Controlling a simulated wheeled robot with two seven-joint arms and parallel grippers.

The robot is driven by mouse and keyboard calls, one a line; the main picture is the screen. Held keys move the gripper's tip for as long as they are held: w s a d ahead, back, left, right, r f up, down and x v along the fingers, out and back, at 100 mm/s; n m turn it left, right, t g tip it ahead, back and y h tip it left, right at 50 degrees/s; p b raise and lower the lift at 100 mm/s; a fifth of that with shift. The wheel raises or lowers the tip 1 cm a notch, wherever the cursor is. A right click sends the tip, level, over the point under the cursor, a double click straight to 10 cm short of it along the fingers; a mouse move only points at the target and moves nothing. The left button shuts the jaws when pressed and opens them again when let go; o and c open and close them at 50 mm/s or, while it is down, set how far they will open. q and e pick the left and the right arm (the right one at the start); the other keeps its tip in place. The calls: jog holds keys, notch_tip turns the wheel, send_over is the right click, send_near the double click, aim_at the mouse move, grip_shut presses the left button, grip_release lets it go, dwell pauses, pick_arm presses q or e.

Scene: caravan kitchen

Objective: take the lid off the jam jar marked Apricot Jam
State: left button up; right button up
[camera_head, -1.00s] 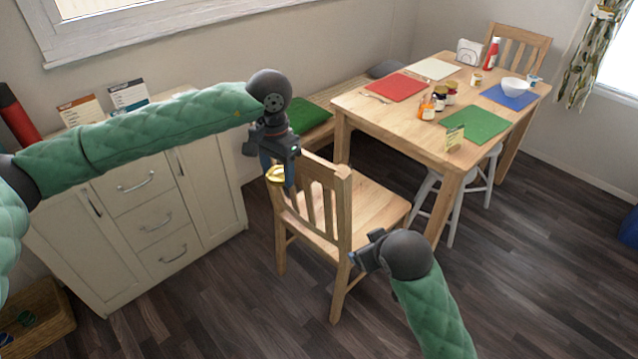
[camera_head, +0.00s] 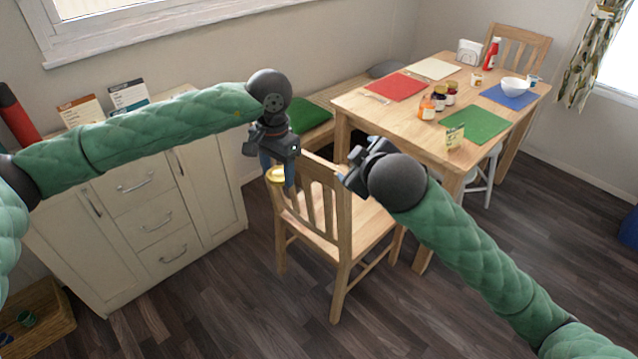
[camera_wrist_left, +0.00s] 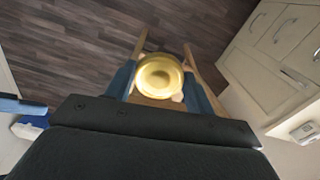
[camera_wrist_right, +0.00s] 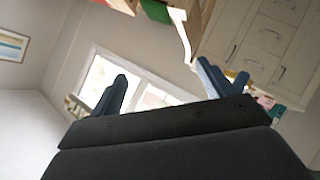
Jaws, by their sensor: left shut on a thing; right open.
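My left gripper (camera_head: 278,172) is shut on a small gold-lidded jar, held in the air in front of the chair back. Its round gold lid (camera_wrist_left: 160,76) faces the left wrist camera between the two blue fingers; it also shows in the head view (camera_head: 276,175). The jar's body and label cannot be made out, so I cannot read whether it says Apricot Jam. My right gripper (camera_head: 352,170) is open and empty, to the right of the left gripper and apart from it. Its spread fingers also show in the right wrist view (camera_wrist_right: 163,85).
A wooden chair (camera_head: 345,225) stands below and behind both grippers. The table (camera_head: 385,115) behind holds several jars and bottles (camera_head: 440,102), coloured mats and a white bowl (camera_head: 515,87). A cream cabinet (camera_head: 150,215) stands at left.

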notch_tip(320, 180, up, 3)
jog(key=n+t, duration=0.1)
jog(key=n, duration=0.2)
jog(key=n+g+y, duration=0.4)
jog(key=n+y, duration=0.3)
jog(key=n, duration=2.4)
send_near(280, 176)
jog(key=shift+x, duration=4.45)
jog(key=shift+c, duration=0.4)
